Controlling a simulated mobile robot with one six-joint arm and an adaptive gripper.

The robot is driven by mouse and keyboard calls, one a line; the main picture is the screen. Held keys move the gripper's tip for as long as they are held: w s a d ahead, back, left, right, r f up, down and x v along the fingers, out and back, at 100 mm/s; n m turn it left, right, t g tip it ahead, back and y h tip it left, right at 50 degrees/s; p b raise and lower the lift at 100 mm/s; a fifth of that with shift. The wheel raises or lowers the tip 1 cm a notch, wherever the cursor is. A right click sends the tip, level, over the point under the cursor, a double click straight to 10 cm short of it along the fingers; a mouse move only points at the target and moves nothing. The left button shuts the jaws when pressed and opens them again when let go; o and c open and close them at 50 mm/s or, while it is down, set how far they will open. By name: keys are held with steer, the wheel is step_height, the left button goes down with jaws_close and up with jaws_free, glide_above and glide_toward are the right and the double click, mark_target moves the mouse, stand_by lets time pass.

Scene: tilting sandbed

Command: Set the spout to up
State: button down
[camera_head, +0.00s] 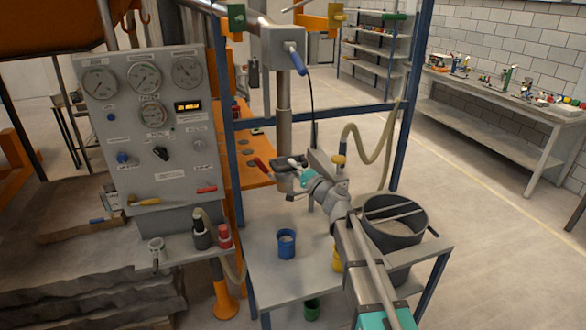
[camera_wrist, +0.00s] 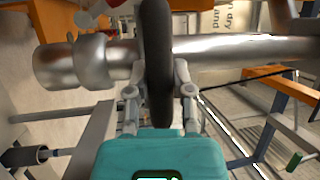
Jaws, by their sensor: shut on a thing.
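The upright metal pipe (camera_head: 284,115) hangs from the grey box in the head view, and its lower end is near my gripper (camera_head: 293,178). The pipe lies across the wrist view (camera_wrist: 230,46), with its wider end (camera_wrist: 55,66) at the left. A dark rounded bar (camera_wrist: 157,50) crosses in front of the pipe. My gripper (camera_wrist: 158,100) is shut on this bar, one finger on each side. The bar looks like the spout or its handle; I cannot tell which. My wrist partly hides it in the head view.
A grey gauge panel (camera_head: 146,110) stands left. A blue-handled lever (camera_head: 297,60) is above. A blue cup (camera_head: 287,244) stands on the table (camera_head: 262,280) below. A dark bucket (camera_head: 405,243) is right of my arm, with a hose (camera_head: 372,155) behind. Blue posts (camera_head: 409,110) frame the rig.

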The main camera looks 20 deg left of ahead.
steer(key=p, duration=0.8)
glide_toward(281, 134)
steer(key=x, duration=0.4)
steer(key=shift+a+r, duration=0.15)
steer(key=shift+r, duration=0.05)
steer(key=shift+w, duration=0.15)
steer(key=shift+c, duration=2.4)
jaws_free()
steer(key=shift+r, duration=0.1)
steer(key=shift+f+b, duration=0.25)
steer(key=shift+b, duration=0.1)
